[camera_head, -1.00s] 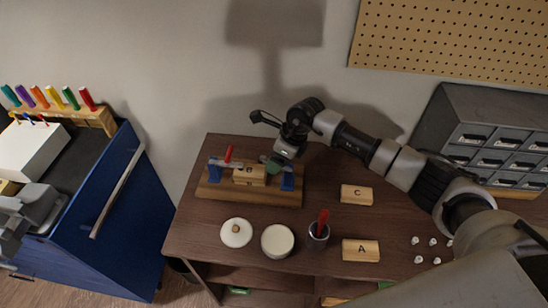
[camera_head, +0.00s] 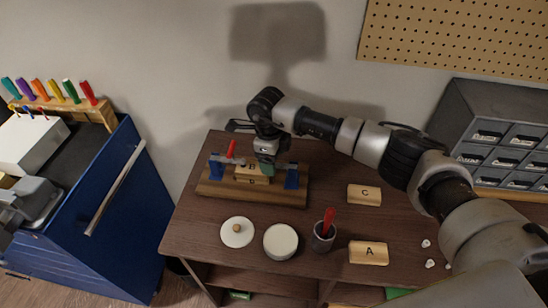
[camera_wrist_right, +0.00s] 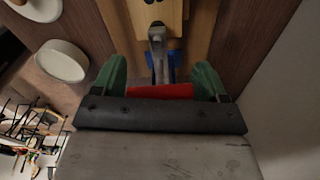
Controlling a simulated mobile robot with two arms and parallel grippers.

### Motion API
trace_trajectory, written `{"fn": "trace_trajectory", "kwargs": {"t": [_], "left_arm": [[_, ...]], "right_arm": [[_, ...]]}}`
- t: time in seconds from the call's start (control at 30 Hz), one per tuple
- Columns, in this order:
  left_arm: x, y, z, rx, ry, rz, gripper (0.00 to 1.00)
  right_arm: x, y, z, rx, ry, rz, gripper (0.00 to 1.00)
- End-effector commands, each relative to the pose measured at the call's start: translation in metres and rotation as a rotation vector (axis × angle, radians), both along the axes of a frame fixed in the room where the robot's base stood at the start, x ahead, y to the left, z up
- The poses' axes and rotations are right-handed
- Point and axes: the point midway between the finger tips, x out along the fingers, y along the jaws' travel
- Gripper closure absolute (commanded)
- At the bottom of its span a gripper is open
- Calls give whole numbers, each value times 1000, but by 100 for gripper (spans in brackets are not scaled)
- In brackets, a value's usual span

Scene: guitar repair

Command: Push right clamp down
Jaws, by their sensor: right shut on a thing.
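The wooden fixture board (camera_head: 230,189) lies at the back left of the brown table. It carries a wooden block marked B (camera_head: 250,168) between two blue clamps. The left clamp (camera_head: 216,168) has its red handle (camera_head: 231,149) sticking up. The right clamp (camera_head: 291,178) stands at the board's right end. My right gripper (camera_head: 266,166) is above the block, just left of that clamp's blue base. In the right wrist view, its green fingertips (camera_wrist_right: 160,88) are shut on the right clamp's red handle (camera_wrist_right: 160,91). The grey clamp arm (camera_wrist_right: 157,42) shows beyond. My left gripper is not in view.
In front of the board are a white lid (camera_head: 237,232), a round white container (camera_head: 281,242) and a dark cup (camera_head: 324,238) with a red-handled tool. Blocks C (camera_head: 364,194) and A (camera_head: 368,252) lie to the right. A grey drawer cabinet (camera_head: 497,140) stands at the far right.

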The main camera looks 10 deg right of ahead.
Motion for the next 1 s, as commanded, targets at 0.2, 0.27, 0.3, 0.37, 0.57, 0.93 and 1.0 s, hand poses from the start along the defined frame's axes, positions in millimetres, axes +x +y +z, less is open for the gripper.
{"fn": "trace_trajectory", "kwargs": {"t": [0.2,0.27,0.3,0.37,0.57,0.93,1.0], "left_arm": [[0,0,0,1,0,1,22],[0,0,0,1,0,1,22],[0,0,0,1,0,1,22],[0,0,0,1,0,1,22],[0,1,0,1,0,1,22],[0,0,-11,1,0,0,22],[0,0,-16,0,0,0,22]], "right_arm": [[2,0,3,2,-7,1,69],[2,0,2,2,-7,2,69],[2,0,2,2,-7,2,25],[2,0,2,2,-7,1,16],[1,0,1,1,-3,1,9],[3,2,30,1,-7,2,9],[5,3,45,2,-7,1,9]]}}
